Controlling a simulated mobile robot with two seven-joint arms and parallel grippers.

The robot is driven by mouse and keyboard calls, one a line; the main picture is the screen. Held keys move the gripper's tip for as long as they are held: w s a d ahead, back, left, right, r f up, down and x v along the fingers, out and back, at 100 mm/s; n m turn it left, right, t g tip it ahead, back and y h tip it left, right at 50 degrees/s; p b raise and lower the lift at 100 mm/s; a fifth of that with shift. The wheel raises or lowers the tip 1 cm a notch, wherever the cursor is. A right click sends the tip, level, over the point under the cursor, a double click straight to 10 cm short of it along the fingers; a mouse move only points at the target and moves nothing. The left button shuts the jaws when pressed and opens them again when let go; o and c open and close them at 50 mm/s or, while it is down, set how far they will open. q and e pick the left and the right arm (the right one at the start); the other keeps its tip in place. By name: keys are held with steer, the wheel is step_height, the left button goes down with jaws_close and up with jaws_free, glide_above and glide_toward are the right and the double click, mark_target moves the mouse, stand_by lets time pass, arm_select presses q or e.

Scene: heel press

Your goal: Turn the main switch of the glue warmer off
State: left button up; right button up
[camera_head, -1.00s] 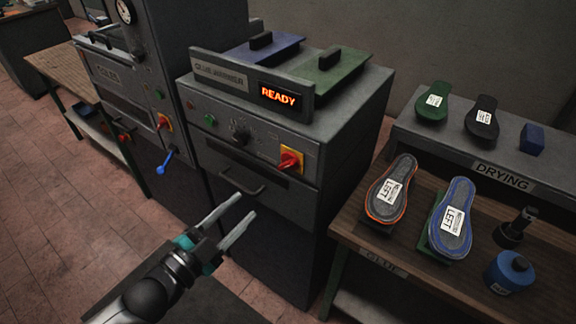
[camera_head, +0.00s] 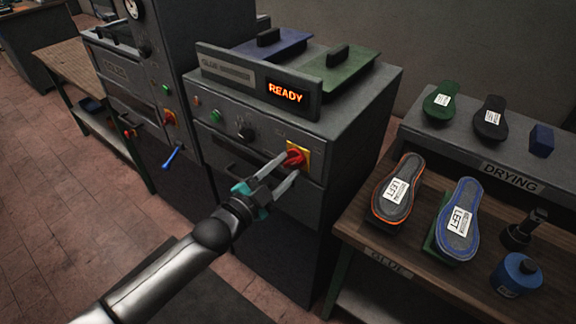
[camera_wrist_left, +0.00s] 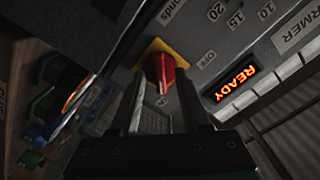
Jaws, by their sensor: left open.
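The glue warmer (camera_head: 352,118) is a grey box with a lit orange READY display (camera_head: 286,93). Its main switch (camera_head: 295,157) is a red knob on a yellow plate at the front right. In the left wrist view the red knob (camera_wrist_left: 159,72) shows just beyond the fingertips, with an OFF mark close by on the panel. My left gripper (camera_head: 284,170) is open, its two fingers reaching to the switch, one on each side of the knob's lower part. Whether a finger touches the knob I cannot tell. My right gripper is not in view.
A handle (camera_head: 236,158) and a black dial (camera_head: 245,133) are on the warmer's front. A second machine with a red switch (camera_head: 170,117) stands to the left. A bench (camera_head: 402,262) with soles, a brush and a blue bottle (camera_head: 516,274) stands at the right.

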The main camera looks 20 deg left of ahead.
arm_select(q)
steer(key=shift+x, duration=0.8)
jaws_close()
